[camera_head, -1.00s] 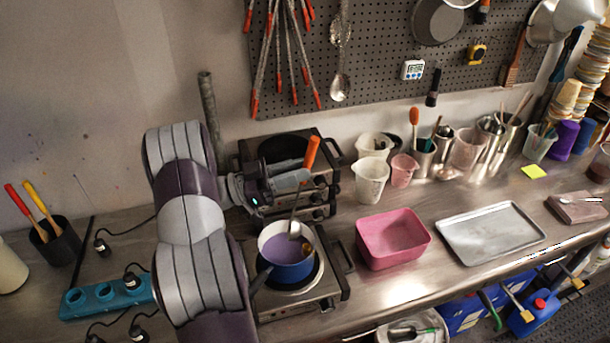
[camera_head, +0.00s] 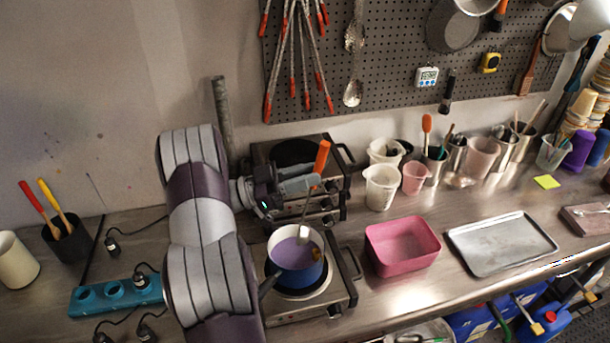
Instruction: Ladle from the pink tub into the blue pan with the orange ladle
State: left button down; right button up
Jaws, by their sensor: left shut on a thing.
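The blue pan (camera_head: 297,275) stands on the front hot plate, with purple liquid inside. The orange ladle (camera_head: 322,157) stands up steeply, its orange handle end on top and its metal bowl at the pan's mouth, over the liquid. Whether the bowl touches the liquid I cannot tell. My left gripper (camera_head: 312,183) is shut on the ladle's handle above the pan. The pink tub (camera_head: 402,247) sits on the bench to the right of the hot plate and looks empty. My right gripper is not in view.
A metal tray (camera_head: 502,243) lies right of the tub. White jugs (camera_head: 381,187), a pink jug (camera_head: 415,178) and tool pots stand behind. A second hot plate (camera_head: 300,160) is behind the pan. A teal power strip (camera_head: 115,294) lies left. Tools hang on the pegboard.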

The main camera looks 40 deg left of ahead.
pick_arm(q)
notch_tip(320, 180, up, 5)
jog(key=p, duration=0.3)
jog(key=shift+p, duration=0.3)
dwell(0.6)
